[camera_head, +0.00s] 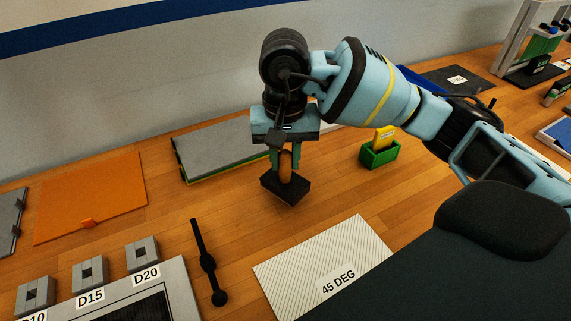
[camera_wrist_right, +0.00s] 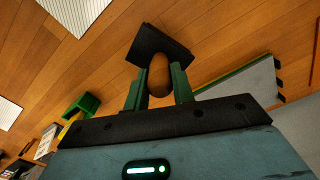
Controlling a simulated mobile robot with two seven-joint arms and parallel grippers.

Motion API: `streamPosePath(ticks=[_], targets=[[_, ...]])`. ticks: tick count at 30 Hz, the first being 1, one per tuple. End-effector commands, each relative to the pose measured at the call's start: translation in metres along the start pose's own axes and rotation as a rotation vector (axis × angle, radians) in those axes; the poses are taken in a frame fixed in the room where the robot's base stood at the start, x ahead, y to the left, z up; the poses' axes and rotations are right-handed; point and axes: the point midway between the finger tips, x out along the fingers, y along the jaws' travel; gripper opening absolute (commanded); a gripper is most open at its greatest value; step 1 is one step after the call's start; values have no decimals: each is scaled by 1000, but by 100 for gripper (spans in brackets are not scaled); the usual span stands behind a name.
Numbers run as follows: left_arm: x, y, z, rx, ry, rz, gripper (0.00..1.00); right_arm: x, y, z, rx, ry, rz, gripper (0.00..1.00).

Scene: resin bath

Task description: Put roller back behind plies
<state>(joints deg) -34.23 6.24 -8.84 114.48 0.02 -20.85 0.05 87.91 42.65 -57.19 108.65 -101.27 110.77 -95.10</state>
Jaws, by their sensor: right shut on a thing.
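The roller (camera_head: 286,189) has a brown-orange upright handle and a black block at its lower end. My right gripper (camera_head: 286,160) is shut on the handle, with the black end pointing down at the table. In the right wrist view the green fingers (camera_wrist_right: 158,88) stand on both sides of the handle, and the roller's black end (camera_wrist_right: 160,45) shows beyond them. I cannot tell whether it touches the wood. A hatched ply labelled "45 DEG" (camera_head: 320,265) lies flat in front, lower right of the roller. My left gripper is not in view.
A grey slab with green and yellow edges (camera_head: 222,145) lies behind left. A green holder with a yellow item (camera_head: 379,153) stands right. A black bar tool (camera_head: 205,262), an orange sheet (camera_head: 90,195) and labelled grey blocks (camera_head: 90,272) lie left. Wood around the roller is clear.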

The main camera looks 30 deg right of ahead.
Motion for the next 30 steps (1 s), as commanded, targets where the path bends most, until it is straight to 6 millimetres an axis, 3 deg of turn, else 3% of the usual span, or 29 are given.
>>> streamPosePath(ticks=[9, 16, 29, 30], targets=[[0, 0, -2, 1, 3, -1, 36, 0, 1, -12, 2, 1, -1, 0], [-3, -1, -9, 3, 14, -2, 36, 32, 1, -10, 0, 1, 0, 0], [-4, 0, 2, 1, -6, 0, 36, 40, 1, -10, 0, 1, 0, 0], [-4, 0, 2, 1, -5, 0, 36, 40, 1, -10, 0, 1, 0, 29]])
